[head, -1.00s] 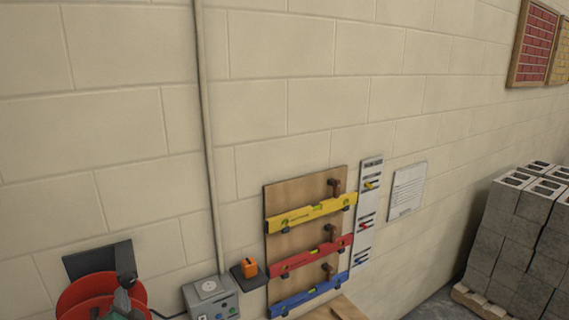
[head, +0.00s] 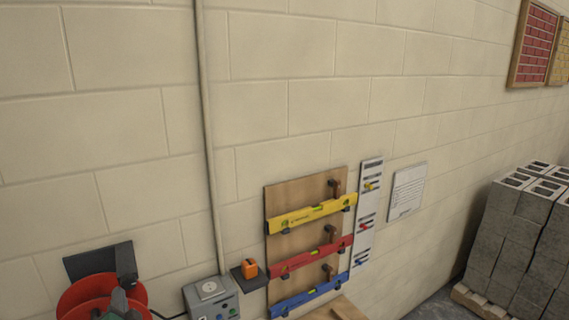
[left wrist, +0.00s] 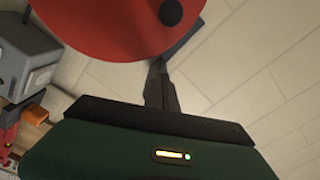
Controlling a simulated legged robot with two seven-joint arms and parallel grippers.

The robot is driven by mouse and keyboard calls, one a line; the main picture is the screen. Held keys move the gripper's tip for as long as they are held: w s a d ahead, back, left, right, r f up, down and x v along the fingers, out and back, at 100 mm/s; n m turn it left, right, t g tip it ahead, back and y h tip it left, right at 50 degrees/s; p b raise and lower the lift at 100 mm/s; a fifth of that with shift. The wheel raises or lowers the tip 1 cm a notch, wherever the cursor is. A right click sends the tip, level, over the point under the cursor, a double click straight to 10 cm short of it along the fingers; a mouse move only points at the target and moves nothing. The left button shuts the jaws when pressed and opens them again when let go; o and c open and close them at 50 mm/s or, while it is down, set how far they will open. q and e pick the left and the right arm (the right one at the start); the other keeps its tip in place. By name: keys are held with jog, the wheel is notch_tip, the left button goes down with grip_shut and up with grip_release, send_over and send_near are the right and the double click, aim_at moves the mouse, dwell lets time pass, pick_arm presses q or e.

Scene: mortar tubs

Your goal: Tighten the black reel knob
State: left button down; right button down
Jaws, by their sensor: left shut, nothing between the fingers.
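The red reel (head: 78,294) is at the lower left of the head view, in front of a dark wall plate (head: 82,262). In the left wrist view the red reel (left wrist: 95,25) fills the top, and the round black knob (left wrist: 171,12) sits on its face near the top edge. My left gripper (left wrist: 158,66) is shut and empty; its fingertips are below the knob in that picture and apart from it. In the head view my left gripper (head: 120,300) overlaps the reel at the bottom edge. I cannot clearly make out the knob there. My right gripper is in neither view.
A grey socket box (head: 212,300) and a small shelf with an orange item (head: 249,269) are right of the reel. A board (head: 300,240) holds yellow, red and blue levels. Grey blocks (head: 510,240) are stacked at the far right.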

pick_arm(q)
jog(key=p+v, duration=0.2)
jog(key=v, duration=0.4)
jog(key=s+d+f+n+g+h+b, duration=0.25)
jog(key=d+f+b, duration=0.2)
jog(key=f, duration=0.65)
jog(key=s+d+f+n+g+h+b, duration=0.25)
jog(key=f+g+b, duration=0.2)
jog(key=f, duration=0.65)
jog(key=s+d+f+g+h+b, duration=0.2)
jog(key=s+d+f+g+b, duration=0.1)
jog(key=s, duration=0.4)
jog(key=s+d+f+g+h+b, duration=0.2)
jog(key=s+d+f+b, duration=0.3)
jog(key=s+d+f, duration=0.1)
jog(key=shift+s+d+f+n+g, duration=0.15)
jog(key=shift+s+d+n+g, duration=0.25)
jog(key=shift+s+d, duration=0.55)
jog(key=shift+a, duration=0.15)
